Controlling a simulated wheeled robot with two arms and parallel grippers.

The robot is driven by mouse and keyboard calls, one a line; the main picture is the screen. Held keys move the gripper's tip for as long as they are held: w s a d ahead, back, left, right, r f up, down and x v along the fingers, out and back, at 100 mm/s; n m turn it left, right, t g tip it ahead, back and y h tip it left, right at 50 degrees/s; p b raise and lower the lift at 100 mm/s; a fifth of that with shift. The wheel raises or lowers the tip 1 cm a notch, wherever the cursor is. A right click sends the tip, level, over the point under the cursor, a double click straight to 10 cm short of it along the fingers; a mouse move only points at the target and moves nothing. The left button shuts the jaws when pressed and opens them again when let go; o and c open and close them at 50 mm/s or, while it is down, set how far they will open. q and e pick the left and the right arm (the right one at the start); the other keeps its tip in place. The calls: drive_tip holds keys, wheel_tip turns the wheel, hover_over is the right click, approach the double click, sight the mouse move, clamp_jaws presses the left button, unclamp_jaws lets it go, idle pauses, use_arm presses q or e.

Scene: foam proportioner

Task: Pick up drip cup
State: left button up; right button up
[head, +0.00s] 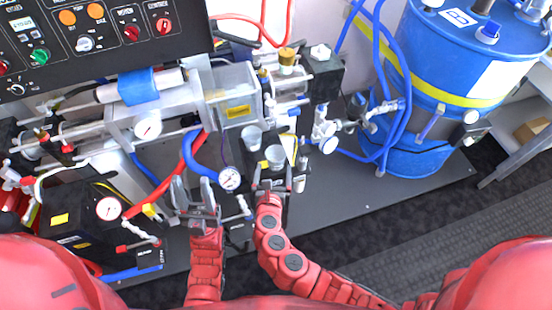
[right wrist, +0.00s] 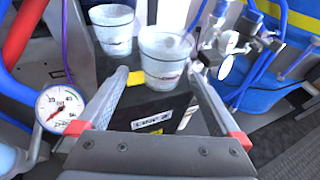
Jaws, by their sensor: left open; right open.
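Two translucent, tapered cups stand on a dark block (right wrist: 98,62). The nearer cup (head: 275,154) also shows in the right wrist view (right wrist: 165,60). The farther cup (head: 252,137) is behind it and to the left, also in the right wrist view (right wrist: 112,30). My right gripper (head: 272,174) is open, its fingertips at either side of the nearer cup's lower part. I cannot tell whether they touch it. My left gripper (head: 195,190) is open, to the left of the cups near a blue hose, and holds nothing visible.
A pressure gauge (head: 229,178) sits between my grippers; it also shows in the right wrist view (right wrist: 60,108). Valves and fittings (head: 322,130) stand right of the cups. A blue drum (head: 425,90) with blue hoses is at the right. The dark base plate (head: 350,195) is clear at front right.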

sight(275, 167)
drive_tip(key=x, duration=0.4)
drive_tip(key=shift+d+r, duration=0.2)
drive_tip(key=shift+r, duration=0.15)
drive_tip(key=shift+w+f, duration=0.15)
drive_tip(key=shift+w, duration=0.2)
drive_tip(key=c, duration=1.3)
drive_tip(key=shift+p, duration=0.3)
drive_tip(key=shift+c, duration=0.2)
